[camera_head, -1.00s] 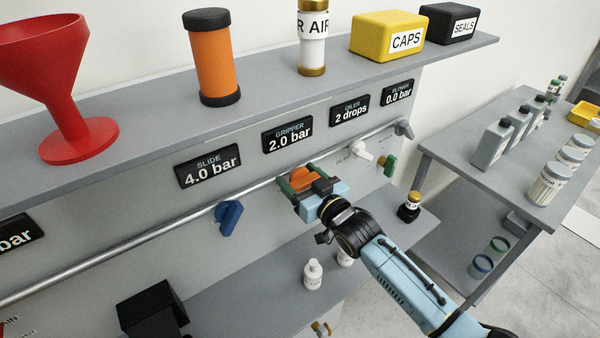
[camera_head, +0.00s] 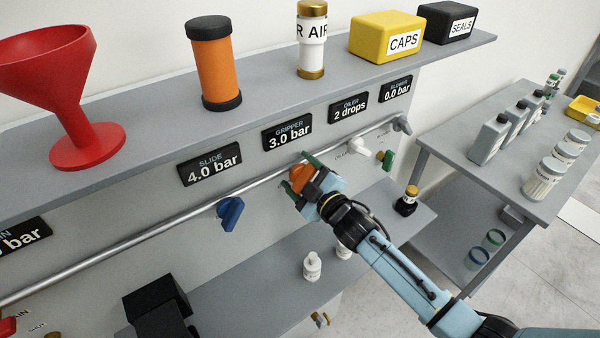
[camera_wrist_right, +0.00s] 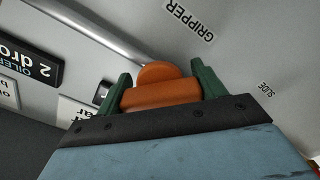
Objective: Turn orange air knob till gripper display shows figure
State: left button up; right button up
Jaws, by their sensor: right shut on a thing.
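The orange air knob (camera_head: 301,177) sits on the grey panel below the pipe. My right gripper (camera_head: 303,174) is shut on it, with one green finger on each side. In the right wrist view the orange knob (camera_wrist_right: 160,90) fills the space between the two green fingers of my right gripper (camera_wrist_right: 160,88). The gripper display (camera_head: 288,132) above the knob reads 3.0 bar. The right gripper is tilted in the head view. My left gripper is not in view.
The slide display (camera_head: 209,161) reads 4.0 bar, with a blue knob (camera_head: 230,212) below it. A white knob (camera_head: 360,147) and a green knob (camera_head: 387,159) are to the right. A metal pipe (camera_head: 150,236) runs along the panel. Small bottles (camera_head: 312,266) stand on the lower shelf.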

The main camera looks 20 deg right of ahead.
jog(key=shift+n, duration=0.6)
jog(key=o, duration=1)
jog(key=shift+s, duration=0.1)
jog(key=v, duration=1.3)
jog(key=shift+s+r, duration=0.1)
